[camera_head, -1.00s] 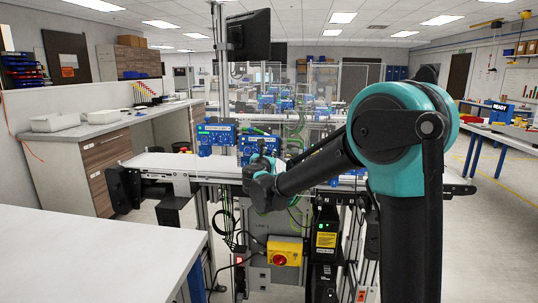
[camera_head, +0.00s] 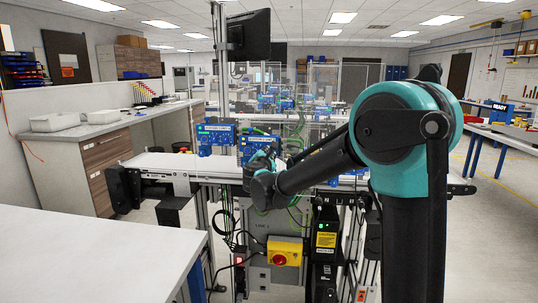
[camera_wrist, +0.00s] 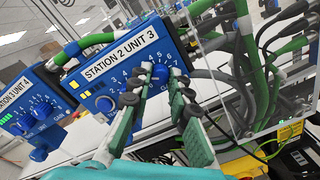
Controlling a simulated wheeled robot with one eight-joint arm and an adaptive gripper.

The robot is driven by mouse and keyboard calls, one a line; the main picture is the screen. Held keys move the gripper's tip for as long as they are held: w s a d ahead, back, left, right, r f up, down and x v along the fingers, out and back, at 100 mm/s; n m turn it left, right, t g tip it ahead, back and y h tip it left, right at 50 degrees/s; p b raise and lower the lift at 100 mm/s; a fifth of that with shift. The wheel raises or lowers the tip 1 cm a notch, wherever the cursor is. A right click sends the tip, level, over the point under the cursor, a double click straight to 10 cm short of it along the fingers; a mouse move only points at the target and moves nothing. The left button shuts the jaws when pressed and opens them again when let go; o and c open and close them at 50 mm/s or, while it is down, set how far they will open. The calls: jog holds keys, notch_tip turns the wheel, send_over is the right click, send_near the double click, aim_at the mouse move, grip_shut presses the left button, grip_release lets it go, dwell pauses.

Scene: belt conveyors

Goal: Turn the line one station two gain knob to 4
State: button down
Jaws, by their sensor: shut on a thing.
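In the wrist view, a blue control box (camera_wrist: 96,67) carries the label STATION 2 UNIT 3. Its right-hand blue gain knob (camera_wrist: 160,72) sits between the fingertips of my gripper (camera_wrist: 161,82), which is shut on it. White scale numbers ring the knob, partly covered by the fingers; I cannot read the pointer's setting surely. A second knob (camera_wrist: 105,103) on the left of the same box is untouched. In the head view, the box (camera_head: 257,142) stands above the conveyor, partly hidden behind my wrist.
A neighbouring blue box (camera_wrist: 32,111) labelled STATION 3 UNIT 4 stands to the left. Green and grey cables (camera_wrist: 240,60) hang close on the right. A white conveyor (camera_head: 165,163) runs below, with a yellow switch box (camera_head: 284,251) under it.

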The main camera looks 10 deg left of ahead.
jog(key=shift+m, duration=1.7)
jog(key=c, duration=1.7)
grip_release()
jog(key=shift+s, duration=0.1)
jog(key=s, duration=1.1)
jog(key=shift+s+a+r, duration=0.15)
jog(key=shift+s+a, duration=0.2)
jog(key=shift+s, duration=0.05)
